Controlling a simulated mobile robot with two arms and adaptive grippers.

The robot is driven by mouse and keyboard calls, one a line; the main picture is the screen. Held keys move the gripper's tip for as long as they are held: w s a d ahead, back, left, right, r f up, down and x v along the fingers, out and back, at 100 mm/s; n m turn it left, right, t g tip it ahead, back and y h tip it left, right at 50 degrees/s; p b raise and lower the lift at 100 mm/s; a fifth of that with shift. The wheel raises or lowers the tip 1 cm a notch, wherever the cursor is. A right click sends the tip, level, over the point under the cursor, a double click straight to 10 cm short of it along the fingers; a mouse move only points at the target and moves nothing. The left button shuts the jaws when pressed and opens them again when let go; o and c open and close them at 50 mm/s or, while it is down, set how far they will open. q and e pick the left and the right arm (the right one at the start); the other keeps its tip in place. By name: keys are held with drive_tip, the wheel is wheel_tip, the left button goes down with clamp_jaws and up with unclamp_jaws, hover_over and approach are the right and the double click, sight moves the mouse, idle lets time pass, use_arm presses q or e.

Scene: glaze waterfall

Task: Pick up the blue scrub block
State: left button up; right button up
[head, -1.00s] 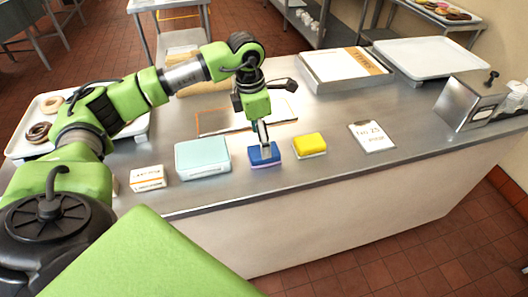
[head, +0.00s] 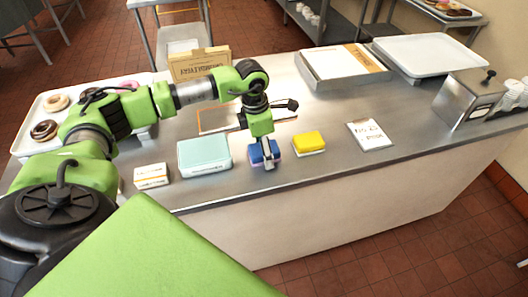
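The blue scrub block (head: 256,155) sits on the steel counter, between a light blue box (head: 204,153) and a yellow block (head: 309,142). My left gripper (head: 267,163) points down over the blue block, with its fingers in front of and around the block's near part. The gripper hides part of the block. I cannot tell whether the fingers press on it. The block seems to be still at counter level. My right gripper is not in view.
A small white and orange box (head: 151,176) stands left of the light blue box. A written card (head: 369,134) lies to the right. A donut tray (head: 25,143) is at the left, a napkin dispenser (head: 468,98) at the right. The counter (head: 330,172) is clear in front.

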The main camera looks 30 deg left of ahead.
use_arm(q)
drive_tip(key=shift+f, duration=0.2)
idle(0.5)
drive_tip(key=c, duration=1.3)
drive_tip(key=shift+r, duration=0.4)
wheel_tip(320, 180, up, 2)
drive_tip(key=shift+w+b, duration=0.1)
drive_tip(key=shift+b, duration=1)
drive_tip(key=s+d+r+b, duration=0.2)
drive_tip(key=s+r, duration=0.3)
drive_tip(key=s, duration=0.1)
drive_tip(key=s+d+r+b, duration=0.2)
drive_tip(key=s+r, duration=0.3)
drive_tip(key=s, duration=0.2)
drive_tip(key=shift+s+d+r, duration=0.25)
drive_tip(key=shift+d+r, duration=0.1)
